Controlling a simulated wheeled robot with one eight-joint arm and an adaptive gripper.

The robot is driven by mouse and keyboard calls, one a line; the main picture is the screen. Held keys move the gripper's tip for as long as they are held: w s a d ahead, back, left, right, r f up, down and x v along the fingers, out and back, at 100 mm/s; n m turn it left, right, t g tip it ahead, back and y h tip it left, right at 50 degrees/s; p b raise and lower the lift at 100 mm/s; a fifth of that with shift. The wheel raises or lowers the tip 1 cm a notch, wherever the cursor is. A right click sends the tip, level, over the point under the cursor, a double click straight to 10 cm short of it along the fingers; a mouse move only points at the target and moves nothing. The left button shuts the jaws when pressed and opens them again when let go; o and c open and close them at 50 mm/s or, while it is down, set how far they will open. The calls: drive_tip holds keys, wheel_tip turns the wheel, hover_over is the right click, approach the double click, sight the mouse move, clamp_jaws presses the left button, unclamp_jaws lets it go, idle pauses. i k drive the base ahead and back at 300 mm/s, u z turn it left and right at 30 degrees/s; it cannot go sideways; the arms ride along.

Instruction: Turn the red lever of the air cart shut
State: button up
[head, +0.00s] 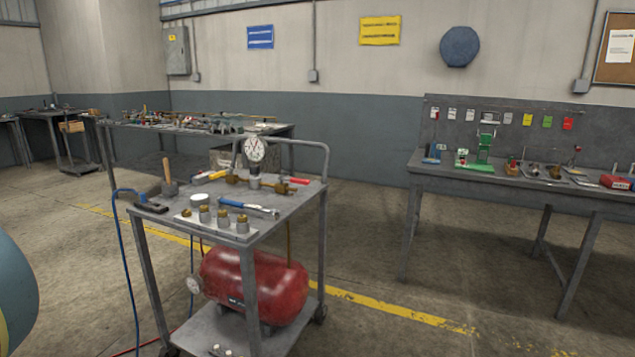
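The air cart (285,212) is a grey metal cart with a push handle, standing in the middle of the head view. A brass valve manifold (281,187) lies along the back of its top, below a round white gauge (255,148). The red lever (300,181) is at the right end of the manifold, near the handle side. A yellow lever (218,174) is at the left end. The red lever is small here, and its exact angle to the pipe is hard to tell. My gripper is not in view.
The cart top also carries a blue-handled wrench (248,207), several brass fittings (223,216) and a mallet (169,180). A red air tank (256,284) sits on the lower shelf. A blue hose (124,250) hangs at the left. A workbench (500,181) stands right; floor between is clear.

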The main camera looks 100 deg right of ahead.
sight(302, 181)
drive_tip(key=z, duration=5.8)
drive_tip(key=i, duration=0.15)
drive_tip(key=z, duration=0.4)
